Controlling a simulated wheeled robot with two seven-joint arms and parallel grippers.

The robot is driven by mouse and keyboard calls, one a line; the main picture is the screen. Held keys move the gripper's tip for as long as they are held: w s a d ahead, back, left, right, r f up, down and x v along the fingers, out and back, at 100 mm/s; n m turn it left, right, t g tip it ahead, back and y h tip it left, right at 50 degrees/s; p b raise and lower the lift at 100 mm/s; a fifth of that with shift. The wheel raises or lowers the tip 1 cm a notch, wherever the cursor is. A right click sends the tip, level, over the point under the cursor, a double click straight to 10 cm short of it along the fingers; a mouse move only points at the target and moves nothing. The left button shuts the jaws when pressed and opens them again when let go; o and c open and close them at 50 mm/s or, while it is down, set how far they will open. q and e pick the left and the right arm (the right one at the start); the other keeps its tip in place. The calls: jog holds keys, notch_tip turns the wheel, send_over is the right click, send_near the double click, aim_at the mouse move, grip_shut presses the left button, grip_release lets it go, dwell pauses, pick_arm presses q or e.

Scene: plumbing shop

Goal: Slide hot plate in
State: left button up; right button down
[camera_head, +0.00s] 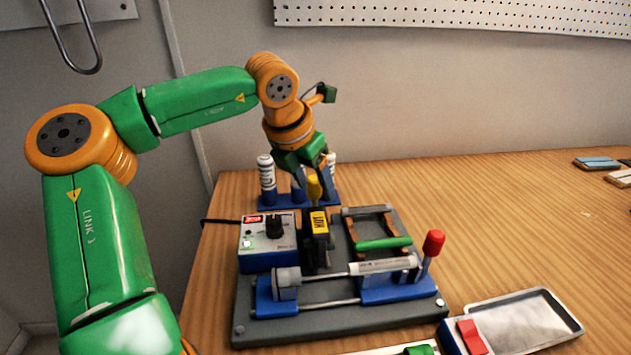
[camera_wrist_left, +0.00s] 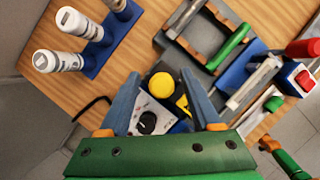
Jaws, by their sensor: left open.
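The hot plate (camera_head: 318,224) is a dark upright block with a yellow label reading HOT and a yellow knob (camera_head: 314,188) on top. It stands on the grey fixture base (camera_head: 340,322), right of the control box and behind the clamped pipe. My left gripper (camera_head: 312,176) points down over the knob. In the left wrist view its open fingers (camera_wrist_left: 160,82) lie on either side of the knob (camera_wrist_left: 163,85). I cannot tell whether they touch it. The label partly shows beside the right finger (camera_wrist_left: 183,104).
A control box (camera_head: 267,244) with a dial is left of the plate. A white pipe (camera_head: 384,266) lies ahead of a green-handled frame (camera_head: 384,243). A red-topped lever (camera_head: 433,243) is at right. White bottles (camera_head: 267,178) stand behind. The table's right side is mostly free.

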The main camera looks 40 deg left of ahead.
pick_arm(q)
jog(key=shift+w+d, duration=0.1)
jog(key=shift+d, duration=0.05)
grip_shut()
dwell(1.3)
